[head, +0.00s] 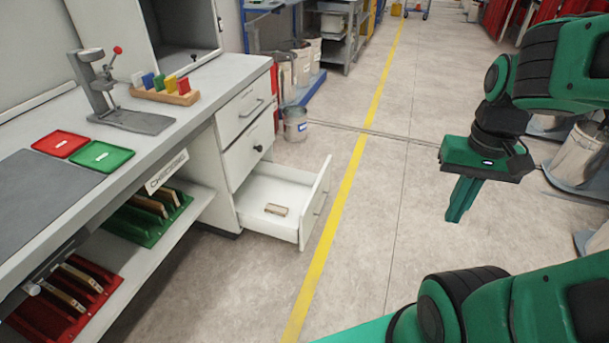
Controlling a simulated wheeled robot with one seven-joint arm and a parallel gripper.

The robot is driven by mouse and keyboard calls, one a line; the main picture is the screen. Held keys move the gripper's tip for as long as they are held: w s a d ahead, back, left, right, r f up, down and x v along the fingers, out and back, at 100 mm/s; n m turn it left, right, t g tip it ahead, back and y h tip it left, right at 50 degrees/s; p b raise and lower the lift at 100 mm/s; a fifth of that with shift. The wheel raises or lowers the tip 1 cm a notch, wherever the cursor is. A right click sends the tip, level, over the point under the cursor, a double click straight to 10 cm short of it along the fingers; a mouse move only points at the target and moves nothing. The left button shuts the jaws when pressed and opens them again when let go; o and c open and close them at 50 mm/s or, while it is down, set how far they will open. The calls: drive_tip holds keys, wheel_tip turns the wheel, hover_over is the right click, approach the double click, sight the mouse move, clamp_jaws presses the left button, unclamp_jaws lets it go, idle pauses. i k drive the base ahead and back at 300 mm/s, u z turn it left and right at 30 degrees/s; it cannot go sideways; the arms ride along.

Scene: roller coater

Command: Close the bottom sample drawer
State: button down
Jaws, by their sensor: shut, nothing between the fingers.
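The bottom sample drawer (268,187) is the lowest drawer of the white cabinet under the bench. It is pulled far out, and a small pale block (276,210) lies on its floor. Its front panel (316,204) faces right and carries a thin bar handle (320,203). My green gripper (459,214) hangs in the air to the right of the drawer, pointing down, with its fingers together and empty. A wide gap of floor shows between it and the drawer front in the head view.
Two upper drawers (247,110) are shut. The grey bench (180,105) bears a press stand (105,90) and trays (101,155). A bucket (295,124) stands behind the cabinet. Floor with a yellow line (352,180) is clear right of the drawer.

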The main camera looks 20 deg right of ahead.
sight(304, 193)
drive_tip(key=u, duration=0.25)
drive_tip(key=i, duration=1.15)
drive_tip(key=z, duration=0.35)
